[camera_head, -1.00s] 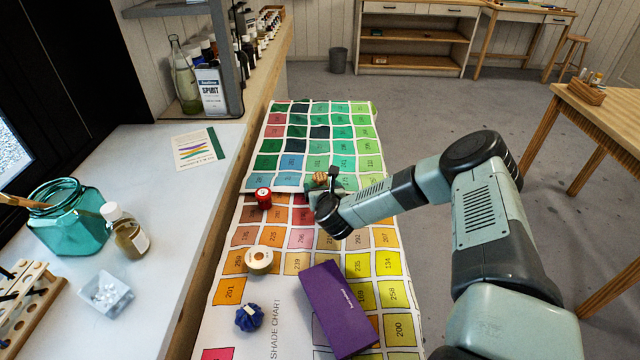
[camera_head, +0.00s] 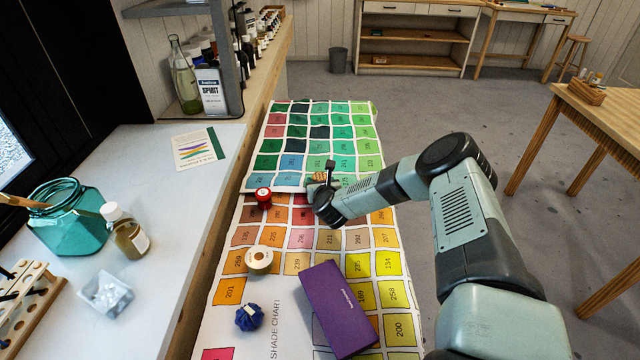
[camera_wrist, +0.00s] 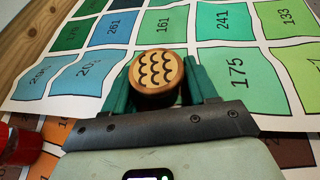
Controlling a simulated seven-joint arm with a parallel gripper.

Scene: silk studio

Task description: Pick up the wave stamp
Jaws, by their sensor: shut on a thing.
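The wave stamp (camera_wrist: 157,73) is a round wooden piece with dark wave marks on its face. In the wrist view it sits between the two green fingers of my gripper (camera_wrist: 160,92), which is shut on it. In the head view the stamp (camera_head: 320,177) shows as a small tan spot at my gripper (camera_head: 322,184), over the shade chart (camera_head: 301,240). My wrist partly hides it there. I cannot tell how far it is above the chart.
A red-capped jar (camera_head: 263,197) stands left of my gripper. A cream tape roll (camera_head: 260,259), a blue pouch-like object (camera_head: 249,317) and a purple box (camera_head: 338,308) lie nearer. A white counter (camera_head: 150,290) runs along the left. The chart's far green part is clear.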

